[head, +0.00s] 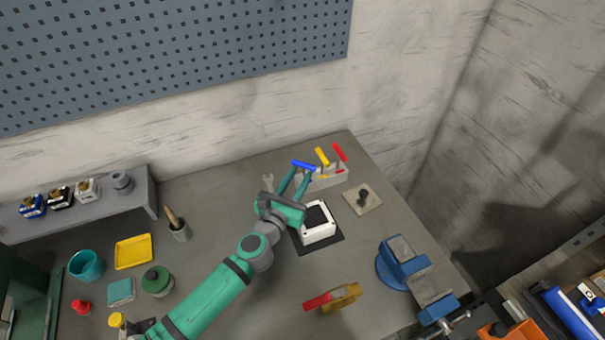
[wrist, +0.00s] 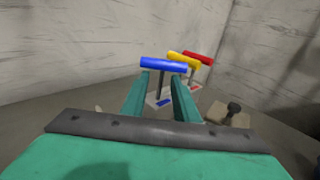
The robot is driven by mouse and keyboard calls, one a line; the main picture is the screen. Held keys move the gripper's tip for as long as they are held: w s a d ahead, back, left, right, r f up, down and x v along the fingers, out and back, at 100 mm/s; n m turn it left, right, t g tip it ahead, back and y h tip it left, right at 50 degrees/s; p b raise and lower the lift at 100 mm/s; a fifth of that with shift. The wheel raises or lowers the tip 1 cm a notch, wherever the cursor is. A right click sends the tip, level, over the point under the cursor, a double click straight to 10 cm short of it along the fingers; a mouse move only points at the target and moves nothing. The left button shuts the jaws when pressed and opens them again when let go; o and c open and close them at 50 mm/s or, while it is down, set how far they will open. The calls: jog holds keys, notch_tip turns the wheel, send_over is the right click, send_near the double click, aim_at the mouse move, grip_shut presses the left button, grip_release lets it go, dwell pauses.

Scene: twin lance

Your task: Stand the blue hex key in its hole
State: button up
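The blue hex key has a blue T-handle (head: 303,165) and a thin dark shaft. In the wrist view its handle (wrist: 177,63) lies crosswise just above the fingertips. The key looks roughly upright at the left end of the pale holder block (head: 335,178). A blue mark (wrist: 165,102) shows on the block between my fingers. My gripper (head: 298,177) has its fingers apart, one on each side of the shaft, with gaps visible in the wrist view (wrist: 160,80). The shaft's lower end is hidden, so I cannot tell whether it is in the hole.
Yellow (head: 322,156) and red (head: 340,152) hex keys stand to the right in the block. A white box (head: 318,234) on a dark mat is close below my gripper. A square plate with a dark knob (head: 362,198) and a blue vise (head: 403,260) are to the right.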

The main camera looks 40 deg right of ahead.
jog(key=v, duration=0.9)
jog(key=shift+d, duration=0.1)
jog(key=x, duration=1)
jog(key=shift+d, duration=0.25)
